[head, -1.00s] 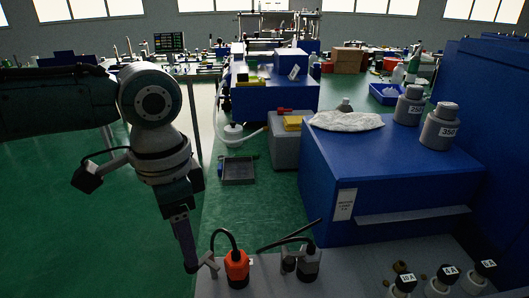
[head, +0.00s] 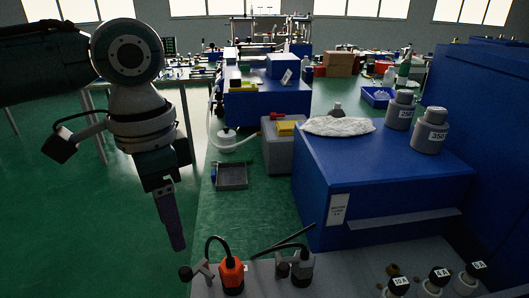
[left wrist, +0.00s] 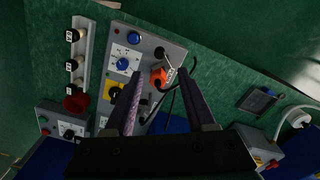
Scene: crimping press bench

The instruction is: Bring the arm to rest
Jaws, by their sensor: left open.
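My left arm comes in from the left in the head view, and its gripper (head: 176,245) hangs with fingers pointing down. It is left of and above an orange plug-like part (head: 231,273) with a black cable, clear of it and empty. In the left wrist view my gripper (left wrist: 158,74) shows two fingers spread apart with nothing held. The orange part (left wrist: 158,76) lies beyond the fingertips, on a grey panel (left wrist: 172,50). My right gripper is in neither view.
A grey tray (head: 232,177) lies further back. Green floor is open at left.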

